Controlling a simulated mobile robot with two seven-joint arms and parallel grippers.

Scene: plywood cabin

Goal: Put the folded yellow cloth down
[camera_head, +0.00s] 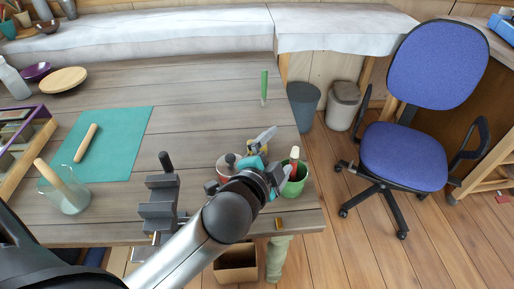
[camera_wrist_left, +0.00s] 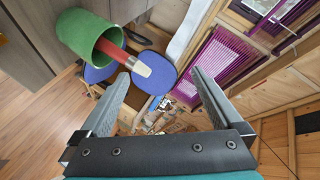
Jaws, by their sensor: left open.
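My left gripper (camera_head: 279,150) is open above the right end of the plank table (camera_head: 200,90). In the left wrist view its two fingers (camera_wrist_left: 160,78) are spread, with nothing held between them. A small yellow patch (camera_head: 250,147) shows just behind the gripper, partly hidden by it; I cannot tell whether it is the folded cloth. A small orange-yellow piece (camera_head: 280,224) is at the table's front right edge. No cloth can be made out in the wrist view. My right gripper is not in view.
A green cup (camera_head: 296,180) with a red-handled tool stands beside the gripper; the cup (camera_wrist_left: 92,38) also shows in the wrist view. A red pot (camera_head: 226,168), a dark grey stand (camera_head: 160,205) and a glass jar (camera_head: 68,198) are nearby. Table behind is mostly clear around a green stick (camera_head: 264,87).

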